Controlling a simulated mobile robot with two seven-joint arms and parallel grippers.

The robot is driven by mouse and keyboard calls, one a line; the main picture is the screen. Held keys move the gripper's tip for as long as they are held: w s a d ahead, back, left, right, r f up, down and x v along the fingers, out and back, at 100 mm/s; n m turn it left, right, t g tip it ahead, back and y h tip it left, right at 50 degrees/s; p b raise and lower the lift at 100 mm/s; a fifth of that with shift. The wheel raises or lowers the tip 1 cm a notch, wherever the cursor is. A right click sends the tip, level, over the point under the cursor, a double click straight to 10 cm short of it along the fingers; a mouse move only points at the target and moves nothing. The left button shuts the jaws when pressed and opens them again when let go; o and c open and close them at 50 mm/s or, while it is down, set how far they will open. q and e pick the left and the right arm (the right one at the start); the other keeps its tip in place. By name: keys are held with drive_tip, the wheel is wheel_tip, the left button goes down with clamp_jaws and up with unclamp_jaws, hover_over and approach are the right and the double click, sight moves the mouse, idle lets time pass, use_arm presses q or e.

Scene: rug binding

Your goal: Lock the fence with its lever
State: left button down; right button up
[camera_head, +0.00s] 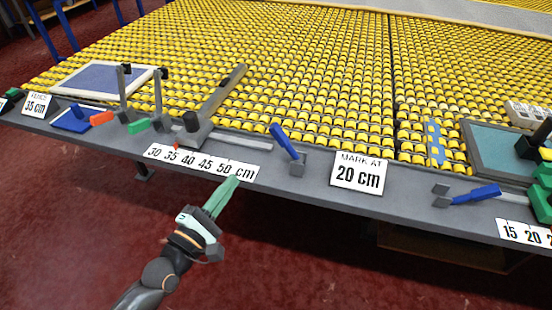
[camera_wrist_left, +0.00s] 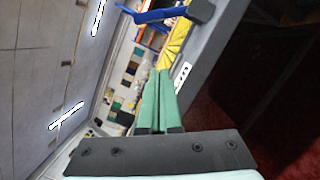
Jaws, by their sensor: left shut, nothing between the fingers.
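The fence (camera_head: 222,92) is a long grey bar standing over the table's front edge, behind the 30–50 cm scale (camera_head: 203,162). A blue lever (camera_head: 284,142) on a grey block (camera_head: 298,165) is right of it, tilted up and to the left. A blue lever on a dark block also shows at the top of the left wrist view (camera_wrist_left: 155,14). My left gripper (camera_head: 234,182), with green fingers, is shut and empty in front of the table edge, below and left of that lever. It also shows in the left wrist view (camera_wrist_left: 158,75). My right gripper is not identifiable.
Another blue lever (camera_head: 476,194) lies flatter at the right, near a teal panel (camera_head: 492,142). Grey posts (camera_head: 157,95) and a framed blue panel (camera_head: 90,78) stand left. Yellow rollers (camera_head: 330,65) fill the tabletop.

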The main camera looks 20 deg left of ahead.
sight(286, 144)
use_arm(q)
drive_tip(key=shift+w+r+n, duration=0.1)
drive_tip(key=shift+r+n, duration=0.15)
drive_tip(key=shift+n, duration=0.25)
drive_tip(key=x, duration=1)
drive_tip(key=shift+w+r, duration=0.1)
drive_tip(key=shift+d+r+p, duration=0.3)
drive_tip(key=shift+d+r, duration=0.45)
drive_tip(key=shift+d, duration=0.2)
drive_tip(key=shift+d+r, duration=0.35)
drive_tip(key=shift+d, duration=0.3)
